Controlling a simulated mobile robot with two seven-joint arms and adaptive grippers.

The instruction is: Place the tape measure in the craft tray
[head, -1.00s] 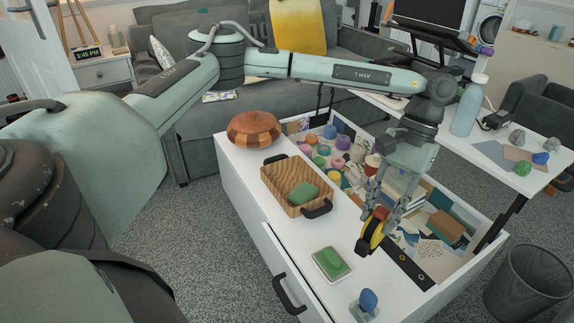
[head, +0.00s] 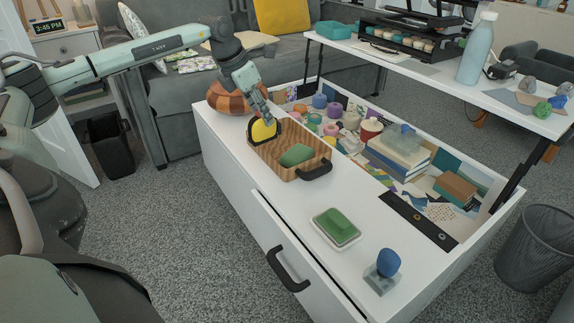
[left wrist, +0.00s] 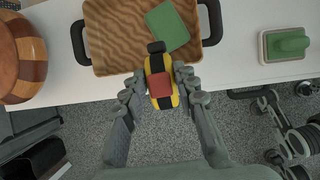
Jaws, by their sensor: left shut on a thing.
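The tape measure (head: 263,131), yellow and black with a red patch, is in my left gripper (head: 265,116). In the left wrist view the tape measure (left wrist: 160,86) sits between both fingers of my left gripper (left wrist: 158,88), which are shut on it. The craft tray (head: 270,158) is wood with black handles, on the white table top. In the head view the tape measure overlaps the tray's far left end. In the left wrist view it overlaps the near edge of the tray (left wrist: 112,50); I cannot tell its height above it.
A green block (head: 297,155) lies inside the tray. A striped wooden bowl (head: 226,98) stands close beyond the tray's left end. A green stamp pad (head: 336,228) and a blue-knobbed stamp (head: 387,264) are nearer. An open compartment beside holds yarn, books (head: 398,158) and papers.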

